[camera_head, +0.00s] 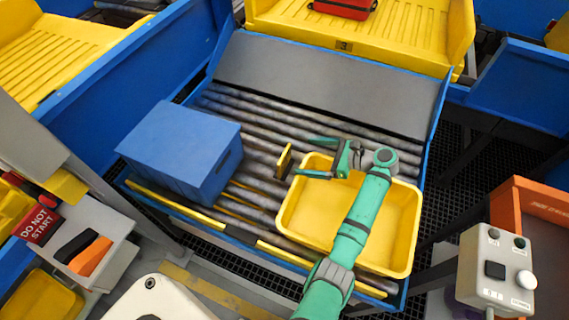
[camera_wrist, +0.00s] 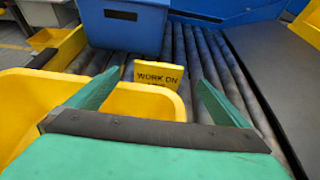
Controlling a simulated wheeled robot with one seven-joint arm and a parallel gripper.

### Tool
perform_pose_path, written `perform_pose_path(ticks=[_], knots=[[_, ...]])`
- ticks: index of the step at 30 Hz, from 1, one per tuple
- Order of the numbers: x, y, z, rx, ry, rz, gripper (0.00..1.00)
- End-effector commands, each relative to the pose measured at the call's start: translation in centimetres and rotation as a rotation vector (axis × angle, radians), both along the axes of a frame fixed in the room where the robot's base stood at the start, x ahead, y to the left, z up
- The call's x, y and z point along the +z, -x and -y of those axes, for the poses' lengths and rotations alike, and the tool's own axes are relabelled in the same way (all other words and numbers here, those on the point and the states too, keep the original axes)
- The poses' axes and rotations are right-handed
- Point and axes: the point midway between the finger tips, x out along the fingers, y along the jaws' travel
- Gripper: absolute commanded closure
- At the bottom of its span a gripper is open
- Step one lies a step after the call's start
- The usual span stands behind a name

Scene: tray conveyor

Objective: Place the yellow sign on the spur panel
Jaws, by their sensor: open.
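The yellow sign (camera_head: 284,162) stands over the rollers beside the yellow tote (camera_head: 403,245), seen nearly edge-on from the head. In the wrist view the sign (camera_wrist: 158,74) faces me and reads "WORK ON", its lower part hidden by the tote's rim. My gripper (camera_head: 296,156) is open, its fingers pointing left over the tote. In the wrist view the sign shows between the fingertips (camera_wrist: 160,84); I cannot tell whether it is between or just beyond them. A grey button panel (camera_head: 495,265) stands at the lower right; another grey box (camera_head: 110,240) stands at the left. No label identifies the spur panel.
A blue tote (camera_head: 185,150) sits on the rollers (camera_head: 265,130) left of the sign. A red "DO NOT START" sign (camera_head: 40,224) is at the left box. A grey slope (camera_head: 330,80) rises behind the rollers. An orange housing (camera_head: 540,235) stands beside the right panel.

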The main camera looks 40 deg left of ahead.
Motion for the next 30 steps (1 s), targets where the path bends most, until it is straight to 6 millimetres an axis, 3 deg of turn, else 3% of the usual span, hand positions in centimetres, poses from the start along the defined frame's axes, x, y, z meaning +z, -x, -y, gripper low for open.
perform_pose_path(ticks=[18, 28, 30], knots=[[-2.6, 1.7, -7.0, 0.004, 0.000, 0.000, 0.00], [-2.9, 1.7, -7.5, 0.002, 0.000, 0.000, 0.00], [-2.9, 1.7, -7.5, 0.002, 0.000, 0.000, 0.14]])
